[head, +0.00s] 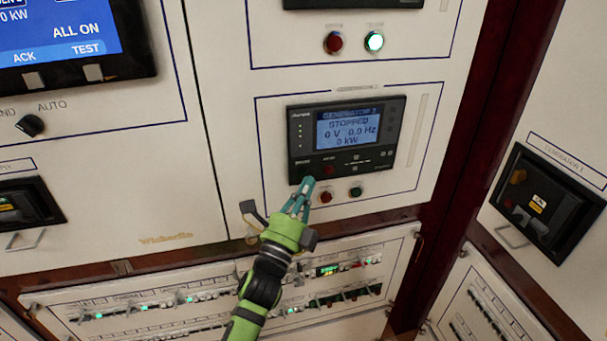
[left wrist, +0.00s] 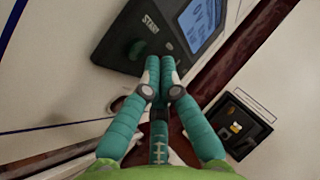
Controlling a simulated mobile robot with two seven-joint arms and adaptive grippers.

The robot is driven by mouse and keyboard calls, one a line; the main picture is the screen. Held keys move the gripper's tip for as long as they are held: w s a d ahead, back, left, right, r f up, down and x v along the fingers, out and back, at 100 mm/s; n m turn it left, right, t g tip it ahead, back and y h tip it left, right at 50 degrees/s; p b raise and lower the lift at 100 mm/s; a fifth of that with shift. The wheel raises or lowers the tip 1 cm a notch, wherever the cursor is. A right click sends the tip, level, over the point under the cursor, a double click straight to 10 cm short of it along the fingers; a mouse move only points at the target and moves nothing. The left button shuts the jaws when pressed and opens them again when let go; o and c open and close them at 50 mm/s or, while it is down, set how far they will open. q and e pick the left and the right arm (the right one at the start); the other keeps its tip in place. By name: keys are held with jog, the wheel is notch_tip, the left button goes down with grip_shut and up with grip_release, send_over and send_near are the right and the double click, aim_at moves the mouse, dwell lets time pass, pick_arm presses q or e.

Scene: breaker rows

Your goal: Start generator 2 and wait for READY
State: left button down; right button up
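The generator 2 controller (head: 378,158) is a black box on the white panel. Its blue screen (head: 346,128) reads STOPPED, 0 V, 0.9 Hz and 0 kW. At its lower left are a dark green button (head: 307,181) and a red button (head: 328,170). The left wrist view shows the green button (left wrist: 137,50) beside a START label (left wrist: 150,22). My left gripper (head: 302,190) has its teal fingers together and empty, with the tips close to the green button. I cannot tell whether they touch it. My right gripper is not in view.
A red lamp (head: 326,197) and a green lamp (head: 355,192) sit below the controller, both unlit. Breaker rows (head: 130,309) lie below. A black breaker unit (head: 545,200) is at right.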

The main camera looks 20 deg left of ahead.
pick_arm(q)
jog(key=shift+w, duration=0.1)
dwell(0.3)
jog(key=shift+w+a, duration=0.25)
jog(key=shift+w+a+b, duration=0.2)
jog(key=shift+w+b, duration=0.1)
dwell(0.7)
jog(key=shift+s+d, duration=0.1)
dwell(0.3)
jog(key=shift+s+d, duration=0.35)
jog(key=shift+s, duration=0.25)
jog(key=s+d, duration=0.1)
jog(key=s, duration=0.1)
jog(key=s+d, duration=0.1)
jog(key=s, duration=0.1)
jog(key=shift+d+p, duration=0.4)
dwell(0.5)
